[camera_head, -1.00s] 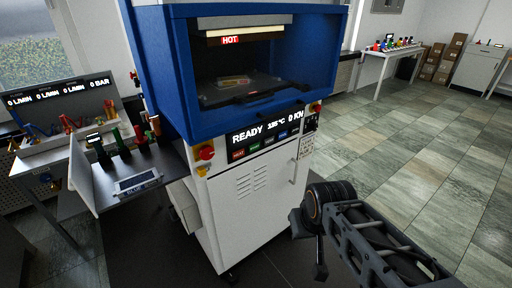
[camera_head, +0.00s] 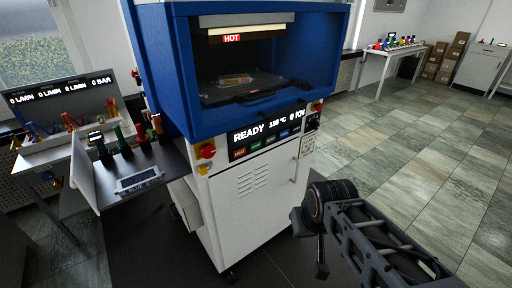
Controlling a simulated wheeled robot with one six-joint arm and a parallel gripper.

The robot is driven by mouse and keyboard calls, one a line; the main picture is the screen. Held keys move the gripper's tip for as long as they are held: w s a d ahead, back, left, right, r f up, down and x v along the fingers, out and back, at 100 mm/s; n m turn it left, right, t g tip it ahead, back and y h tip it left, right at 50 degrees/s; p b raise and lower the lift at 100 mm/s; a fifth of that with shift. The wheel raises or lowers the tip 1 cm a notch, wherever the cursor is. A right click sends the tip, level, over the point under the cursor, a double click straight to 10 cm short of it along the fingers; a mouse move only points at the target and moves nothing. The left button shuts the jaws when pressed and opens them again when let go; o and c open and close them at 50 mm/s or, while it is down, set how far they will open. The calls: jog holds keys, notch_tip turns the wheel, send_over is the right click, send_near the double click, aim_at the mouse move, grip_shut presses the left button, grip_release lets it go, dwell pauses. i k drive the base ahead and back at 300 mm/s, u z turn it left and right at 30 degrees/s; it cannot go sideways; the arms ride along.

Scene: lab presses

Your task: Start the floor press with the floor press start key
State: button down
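The floor press (camera_head: 256,190) stands in the middle of the camera view, with a blue upper chamber and a white cabinet below. Its display (camera_head: 266,127) reads READY, about 135 °C and 0 kN. Under the display is a row of small keys: a red one (camera_head: 238,153), a green one (camera_head: 255,147), a blue one (camera_head: 284,134) and a dark one. Their labels are too small to read surely. My gripper (camera_head: 308,245) is in front of the cabinet's lower right, apart from the keys. Its fingers are dark and partly hidden by the wrist, and I see nothing held.
A red knob (camera_head: 207,151) sits left of the display. A HOT sign (camera_head: 232,37) hangs in the open chamber. A white table (camera_head: 389,53) and boxes stand far back. The tiled floor at right is clear.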

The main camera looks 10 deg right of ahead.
aim_at(257, 145)
jog(key=u, duration=0.2)
jog(key=k, duration=0.3)
jog(key=u, duration=1.05)
jog(key=k, duration=1.05)
jog(key=u, duration=0.9)
jog(key=i, duration=1.95)
jog(key=z, duration=1.15)
jog(key=i, duration=0.95)
jog(key=z, duration=1.4)
jog(key=i, duration=0.2)
jog(key=z, duration=0.15)
